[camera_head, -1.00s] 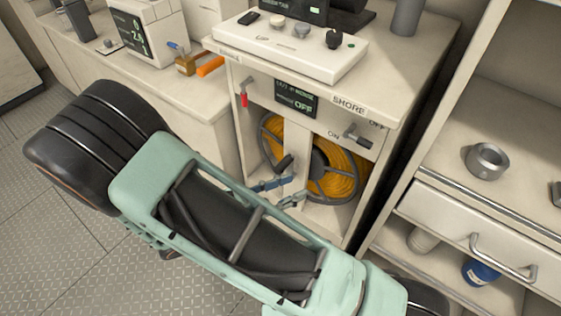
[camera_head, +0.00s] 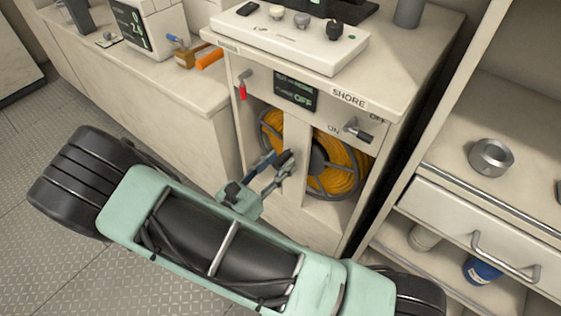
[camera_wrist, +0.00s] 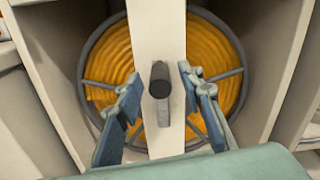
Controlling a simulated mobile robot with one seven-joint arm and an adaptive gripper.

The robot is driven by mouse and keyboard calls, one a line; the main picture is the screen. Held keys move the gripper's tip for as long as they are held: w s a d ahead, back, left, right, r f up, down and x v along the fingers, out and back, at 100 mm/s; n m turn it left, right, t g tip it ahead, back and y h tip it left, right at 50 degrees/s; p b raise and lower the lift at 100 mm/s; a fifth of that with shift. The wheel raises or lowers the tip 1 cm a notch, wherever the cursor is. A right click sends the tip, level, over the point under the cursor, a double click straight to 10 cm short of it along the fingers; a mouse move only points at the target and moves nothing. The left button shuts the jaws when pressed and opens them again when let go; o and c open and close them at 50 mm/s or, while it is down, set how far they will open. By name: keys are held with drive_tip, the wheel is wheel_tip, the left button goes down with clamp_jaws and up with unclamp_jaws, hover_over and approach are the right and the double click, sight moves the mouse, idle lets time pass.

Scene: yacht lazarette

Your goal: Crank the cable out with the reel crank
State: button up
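The cable reel (camera_head: 338,170) sits inside the cabinet under the SHORE panel, wound with orange cable and partly hidden by a pale upright post. In the wrist view the reel (camera_wrist: 218,62) shows on both sides of the post. The dark reel crank handle (camera_wrist: 160,88) stands in front of the post and points toward the wrist camera; in the head view its dark end (camera_head: 287,163) is partly covered by a finger. My gripper (camera_wrist: 160,100) is open, with one blue-grey finger on each side of the handle and gaps visible between. Contact is not seen.
The post (camera_wrist: 157,30) stands close between my fingers, and the cabinet's side walls flank the reel. A red-handled lever (camera_head: 243,91), an OFF display (camera_head: 297,92) and a dark switch (camera_head: 358,131) are above. Open shelves and a drawer (camera_head: 470,235) stand right.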

drive_tip(key=shift+w+d, duration=0.4)
drive_tip(key=shift+w, duration=0.1)
clamp_jaws()
